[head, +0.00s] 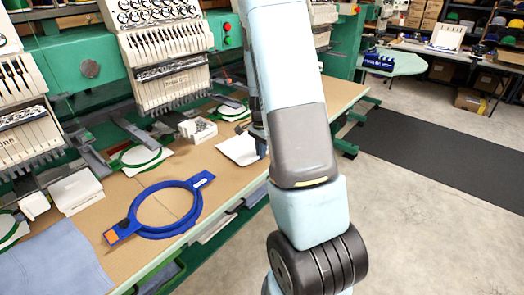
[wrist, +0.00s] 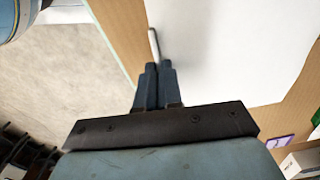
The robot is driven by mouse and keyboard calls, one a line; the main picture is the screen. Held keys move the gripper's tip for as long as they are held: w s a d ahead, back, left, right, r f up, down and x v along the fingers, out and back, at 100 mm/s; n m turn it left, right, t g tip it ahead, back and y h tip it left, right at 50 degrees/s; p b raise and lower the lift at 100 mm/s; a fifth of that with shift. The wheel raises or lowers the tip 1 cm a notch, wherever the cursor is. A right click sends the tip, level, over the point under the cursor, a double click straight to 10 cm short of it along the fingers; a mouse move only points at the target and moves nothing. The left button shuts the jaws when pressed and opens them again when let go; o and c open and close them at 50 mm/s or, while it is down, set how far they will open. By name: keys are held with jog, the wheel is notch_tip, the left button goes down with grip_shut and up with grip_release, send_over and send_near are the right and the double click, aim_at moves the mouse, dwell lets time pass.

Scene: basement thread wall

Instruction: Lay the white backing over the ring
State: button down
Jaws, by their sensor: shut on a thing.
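The blue ring (head: 197,207) lies flat on the brown table, with blue tabs at two opposite sides and bare table inside it. The white backing (head: 238,149) is to the right of and beyond the ring, apart from it. In the wrist view the backing (wrist: 225,50) fills the upper right. My gripper (wrist: 156,68) is shut at the backing's left edge, on a thin pale strip (wrist: 154,42) that seems to belong to it. In the head view my gripper is mostly hidden behind my arm.
Green embroidery machines (head: 175,70) line the table's back. White blocks (head: 76,190) and green hoops with white cloth (head: 140,156) stand below them. Blue-grey fabric (head: 58,265) lies at the lower left. The table beside the ring is mostly bare.

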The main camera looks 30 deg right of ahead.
jog(key=c, duration=1.2)
grip_release()
notch_tip(320, 180, up, 14)
jog(key=s+a+r+n+t, duration=0.3)
jog(key=s+a+r+n, duration=0.5)
jog(key=s+a+r, duration=0.4)
jog(key=s+a+r+n+t, duration=0.1)
jog(key=s+n, duration=0.1)
jog(key=s, duration=0.2)
jog(key=s+a+r+n, duration=0.2)
jog(key=s+n, duration=0.1)
jog(key=s, duration=0.1)
jog(key=s+a+r+n+t, duration=0.1)
jog(key=s+a+n, duration=0.1)
jog(key=s, duration=0.2)
jog(key=shift+s+a+r+n+t, duration=0.1)
jog(key=shift+s+r+n+t, duration=0.2)
jog(key=shift+s+r, duration=0.05)
